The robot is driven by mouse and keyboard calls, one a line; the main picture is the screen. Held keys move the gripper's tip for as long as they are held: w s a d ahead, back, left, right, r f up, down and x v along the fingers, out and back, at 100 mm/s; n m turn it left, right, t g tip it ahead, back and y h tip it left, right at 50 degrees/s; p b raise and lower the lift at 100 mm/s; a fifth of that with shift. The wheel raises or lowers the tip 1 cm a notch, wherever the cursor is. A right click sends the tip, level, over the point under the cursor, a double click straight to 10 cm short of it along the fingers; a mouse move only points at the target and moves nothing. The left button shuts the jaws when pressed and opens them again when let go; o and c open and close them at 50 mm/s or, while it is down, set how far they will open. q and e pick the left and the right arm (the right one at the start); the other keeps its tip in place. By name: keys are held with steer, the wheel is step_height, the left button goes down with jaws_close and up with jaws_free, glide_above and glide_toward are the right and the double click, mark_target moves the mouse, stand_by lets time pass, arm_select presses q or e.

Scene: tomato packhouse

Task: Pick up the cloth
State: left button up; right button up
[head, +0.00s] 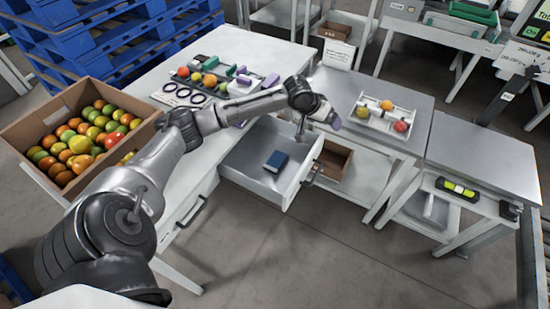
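I cannot clearly make out a cloth. A small dark blue item (276,161) lies flat in the open drawer (248,172); it looks like a book or a folded cloth, and I cannot tell which. My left arm reaches across the picture from the lower left. The finger opening is unclear. My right gripper is not in view.
A box of tomatoes (22,158) stands at the left. The white table (231,45) carries tools, rings and some tomatoes. A white rack (372,125) with a few fruits sits on the grey table at right. The floor (330,250) in front is clear.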

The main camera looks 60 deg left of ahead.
arm_select(q)
steer(key=s+a+f+n+g+y+b, duration=0.1)
steer(key=s+a+f+g, duration=0.2)
steer(key=s, duration=0.4)
steer(key=s+a+f+n+g, duration=0.1)
steer(key=s+a+f+g, duration=0.1)
steer(key=s+g, duration=0.3)
steer(key=b, duration=0.5)
glide_above(277, 158)
steer(key=shift+t, duration=0.3)
steer(key=f, duration=0.8)
steer(key=shift+d+f, duration=0.15)
steer(key=shift+d, duration=0.05)
step_height(277, 158, down, 5)
steer(key=b, duration=0.3)
steer(key=shift+a, duration=0.15)
steer(key=c, duration=1)
